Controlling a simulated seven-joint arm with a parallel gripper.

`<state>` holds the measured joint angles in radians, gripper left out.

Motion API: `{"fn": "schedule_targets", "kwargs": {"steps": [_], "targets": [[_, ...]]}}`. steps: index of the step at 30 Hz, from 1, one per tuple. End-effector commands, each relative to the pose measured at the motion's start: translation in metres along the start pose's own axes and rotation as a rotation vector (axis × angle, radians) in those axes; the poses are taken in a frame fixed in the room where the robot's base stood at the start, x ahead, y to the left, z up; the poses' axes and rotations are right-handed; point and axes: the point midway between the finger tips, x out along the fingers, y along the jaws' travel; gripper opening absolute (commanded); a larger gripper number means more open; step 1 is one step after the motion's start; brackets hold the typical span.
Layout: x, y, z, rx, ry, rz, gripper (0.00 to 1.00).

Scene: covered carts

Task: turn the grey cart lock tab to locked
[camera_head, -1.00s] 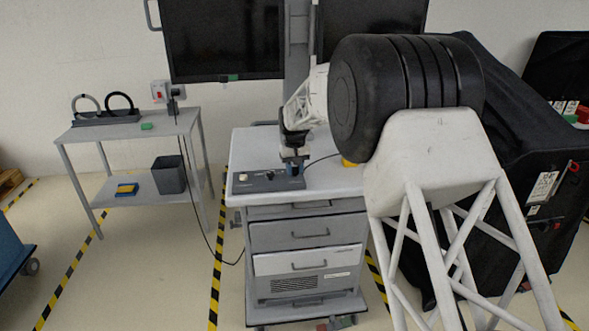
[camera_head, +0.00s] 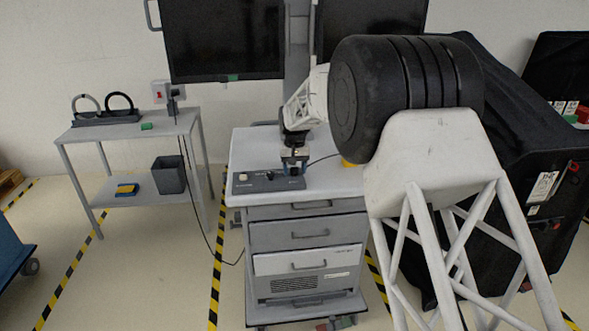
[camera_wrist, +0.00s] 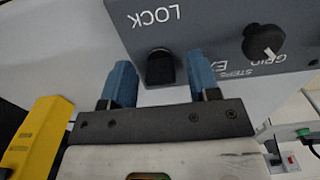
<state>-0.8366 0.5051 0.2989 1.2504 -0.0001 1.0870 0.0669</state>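The control panel (camera_head: 266,182) lies on top of the grey cart. In the wrist view, the panel (camera_wrist: 205,40) carries the word LOCK, seen upside down. Below that word is a dark grey tab (camera_wrist: 160,67), which I take as the lock tab. My gripper (camera_wrist: 162,82) has blue fingertips, spread open, one on each side of the tab with a visible gap on both sides. In the head view my gripper (camera_head: 294,166) is at the panel's right end and hides the tab there.
A black knob with a white pointer (camera_wrist: 263,43) sits beside the tab on the panel. A yellow object (camera_wrist: 36,135) is left of my gripper. A cable crosses the grey cart (camera_head: 345,185). A side table (camera_head: 100,132) stands left, and a black covered cart (camera_head: 535,160) right.

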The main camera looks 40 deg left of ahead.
Motion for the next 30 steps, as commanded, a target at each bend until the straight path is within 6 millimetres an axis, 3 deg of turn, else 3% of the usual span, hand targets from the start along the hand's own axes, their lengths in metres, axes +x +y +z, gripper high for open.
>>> {"fn": "schedule_targets", "kwargs": {"steps": [13,30], "targets": [[-0.009,0.0,0.0,-0.001,0.001,0.0,0.55],[-0.071,0.0,0.0,0.0,0.0,0.0,0.55]]}}
